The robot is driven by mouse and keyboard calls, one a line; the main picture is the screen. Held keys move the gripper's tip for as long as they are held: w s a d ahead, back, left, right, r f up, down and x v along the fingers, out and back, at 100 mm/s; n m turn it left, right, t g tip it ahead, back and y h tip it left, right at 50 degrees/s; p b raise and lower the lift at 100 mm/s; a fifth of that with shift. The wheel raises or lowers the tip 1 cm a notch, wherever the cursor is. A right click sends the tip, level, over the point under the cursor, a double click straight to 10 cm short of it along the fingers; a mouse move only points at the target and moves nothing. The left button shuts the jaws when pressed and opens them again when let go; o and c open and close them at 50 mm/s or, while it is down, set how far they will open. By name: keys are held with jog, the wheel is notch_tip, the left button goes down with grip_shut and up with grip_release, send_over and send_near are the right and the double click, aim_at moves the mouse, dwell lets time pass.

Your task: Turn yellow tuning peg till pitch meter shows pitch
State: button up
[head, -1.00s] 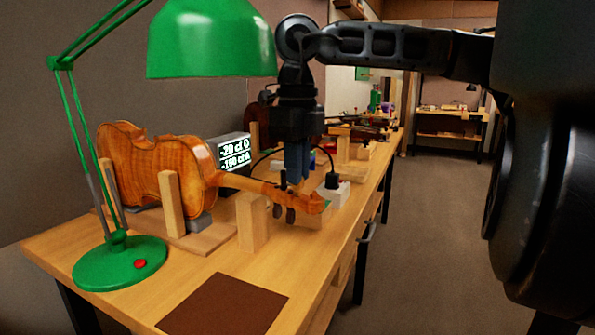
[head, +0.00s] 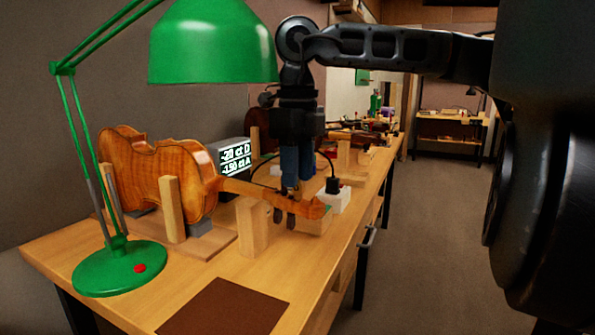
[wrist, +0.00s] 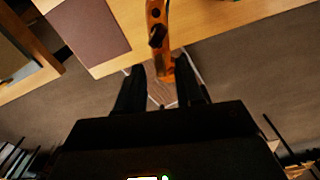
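The violin (head: 190,170) rests on its side in a wooden cradle, its neck pointing right over the bench. Two dark pegs (head: 291,220) hang below the pegbox near the scroll (head: 317,209). I cannot make out a yellow peg; my fingers may hide it. The pitch meter (head: 236,157) behind the violin seems to read -20 ct D and -150 ct A. My gripper (head: 294,188) points down at the pegbox. In the wrist view, my gripper (wrist: 160,72) has its fingers apart, with the scroll end (wrist: 166,70) between them; contact with a peg is not visible.
A green lamp (head: 120,268) stands at the bench's front left. A wooden block (head: 253,228) stands beside the neck. A white box with a black plug (head: 332,200) sits right of the scroll. A brown mat (head: 224,308) lies in front, with bare bench around it.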

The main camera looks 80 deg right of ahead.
notch_tip(320, 180, up, 7)
jog(key=shift+r, duration=0.1)
jog(key=shift+p, duration=0.35)
dwell(1.3)
jog(key=p, duration=0.3)
jog(key=shift+d+r, duration=0.1)
jog(key=shift+r, duration=0.2)
jog(key=p, duration=0.3)
jog(key=shift+f, duration=0.2)
jog(key=shift+w+f+p, duration=0.1)
jog(key=shift+f+p, duration=0.3)
jog(key=shift+p, duration=0.15)
jog(key=shift+f, duration=4)
jog(key=shift+c, duration=0.4)
grip_shut()
